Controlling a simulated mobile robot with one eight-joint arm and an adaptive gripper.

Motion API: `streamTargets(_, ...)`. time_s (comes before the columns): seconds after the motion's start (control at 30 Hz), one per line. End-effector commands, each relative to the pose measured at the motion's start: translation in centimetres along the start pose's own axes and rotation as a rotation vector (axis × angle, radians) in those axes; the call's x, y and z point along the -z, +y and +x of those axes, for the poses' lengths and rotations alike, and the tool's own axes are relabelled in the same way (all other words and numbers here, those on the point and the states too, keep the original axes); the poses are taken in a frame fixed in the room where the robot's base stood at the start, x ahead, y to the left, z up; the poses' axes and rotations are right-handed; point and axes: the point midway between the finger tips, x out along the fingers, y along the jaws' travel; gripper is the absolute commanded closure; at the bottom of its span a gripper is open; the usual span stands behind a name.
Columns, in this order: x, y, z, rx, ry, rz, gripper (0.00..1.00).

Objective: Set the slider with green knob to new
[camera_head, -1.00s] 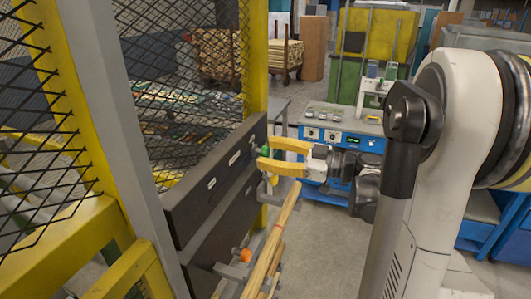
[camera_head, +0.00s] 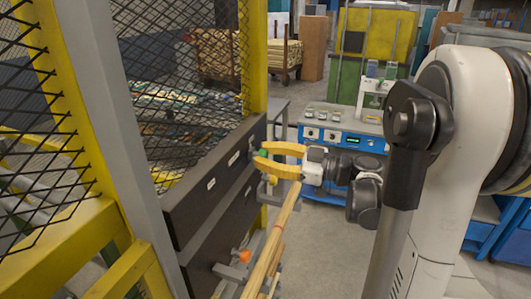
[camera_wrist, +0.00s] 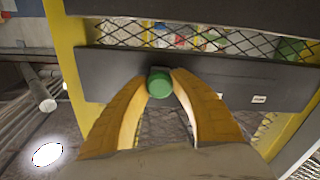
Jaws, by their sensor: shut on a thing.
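The green knob (camera_wrist: 159,83) sits on the front of a dark panel (camera_head: 188,208). In the wrist view it is between the tips of my gripper's two yellow fingers (camera_wrist: 160,76), which press on it from both sides. In the head view my gripper (camera_head: 256,161) reaches from the right to the panel's far end, and the knob is mostly hidden there. Small white labels (camera_head: 211,184) lie along the panel; one also shows in the wrist view (camera_wrist: 259,99). Their words are too small to read.
A yellow frame with black mesh (camera_head: 60,75) rises above and beside the panel. Long wooden strips (camera_head: 270,248) stand below my gripper, near an orange knob (camera_head: 244,256). A blue control console (camera_head: 345,138) stands behind. The floor right of the strips is clear.

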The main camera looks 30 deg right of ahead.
Motion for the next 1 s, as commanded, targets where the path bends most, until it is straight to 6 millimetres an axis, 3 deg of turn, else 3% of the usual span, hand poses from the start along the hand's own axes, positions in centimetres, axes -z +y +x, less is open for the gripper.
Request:
streamTargets(0.4, 2.9, -10.7, 0.0, 0.004, 0.000, 0.000, 1.00)
streamTargets(0.6, 4.1, -15.0, 0.0, 0.004, 0.000, 0.000, 1.00)
streamTargets(0.8, 4.7, -17.4, 0.0, 0.003, 0.000, 0.000, 1.00)
streamTargets(1.0, 4.9, -18.2, 0.0, 0.003, 0.001, 0.000, 1.00)
